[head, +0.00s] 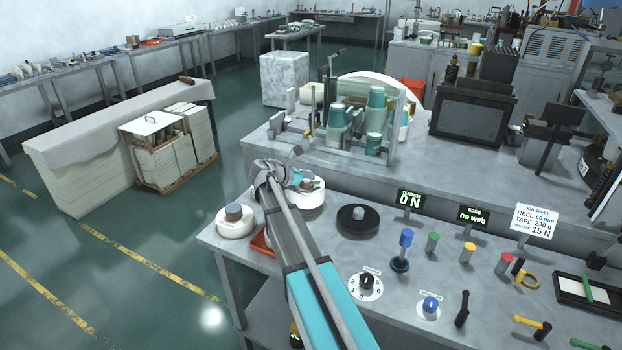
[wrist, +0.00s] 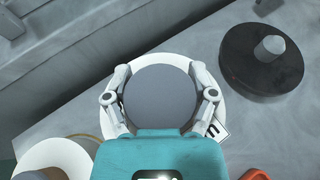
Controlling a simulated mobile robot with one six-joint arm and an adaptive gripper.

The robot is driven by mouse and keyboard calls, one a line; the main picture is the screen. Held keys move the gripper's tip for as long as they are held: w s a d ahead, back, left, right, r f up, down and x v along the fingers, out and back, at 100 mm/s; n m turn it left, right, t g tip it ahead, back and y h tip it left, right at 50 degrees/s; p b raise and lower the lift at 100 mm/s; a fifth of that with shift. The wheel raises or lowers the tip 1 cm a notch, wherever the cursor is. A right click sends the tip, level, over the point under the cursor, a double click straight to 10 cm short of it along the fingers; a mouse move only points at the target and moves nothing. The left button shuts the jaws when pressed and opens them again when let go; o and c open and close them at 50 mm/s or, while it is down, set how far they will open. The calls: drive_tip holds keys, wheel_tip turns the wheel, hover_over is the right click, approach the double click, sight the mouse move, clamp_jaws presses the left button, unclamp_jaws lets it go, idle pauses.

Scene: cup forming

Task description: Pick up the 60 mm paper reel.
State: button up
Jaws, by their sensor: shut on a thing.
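A white paper reel (head: 310,202) sits at the left part of the bench, partly hidden behind my arm. In the wrist view the reel shows as a white ring (wrist: 112,122) around a wide grey round core. My gripper (wrist: 160,100) has one finger on each side of this core and is shut on it; it also shows in the head view (head: 285,178). A white tag with dark print beside the ring is only partly readable. I cannot tell if the reel is lifted. The job sheet (head: 535,221) reads reel 60 mm.
A black disc with a grey post (head: 357,219) stands to the right. A red tray (head: 262,243) is partly behind my arm. Knobs and coloured pegs fill the bench's right side.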

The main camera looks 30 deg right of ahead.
drive_tip(key=s+r+p, duration=0.1)
drive_tip(key=r+p, duration=0.1)
drive_tip(key=s+r+p, duration=0.1)
drive_tip(key=s+r, duration=0.1)
drive_tip(key=s+r+p, duration=0.2)
drive_tip(key=shift+s+a+r+p, duration=0.1)
drive_tip(key=shift+a+r+p, duration=0.15)
drive_tip(key=shift+a+p, duration=0.1)
drive_tip(key=s+a+r+p, duration=0.1)
drive_tip(key=s+r+p, duration=0.2)
drive_tip(key=s, duration=0.5)
drive_tip(key=shift+s+a+r, duration=0.2)
drive_tip(key=shift+s+r, duration=0.05)
drive_tip(key=shift+s, duration=0.1)
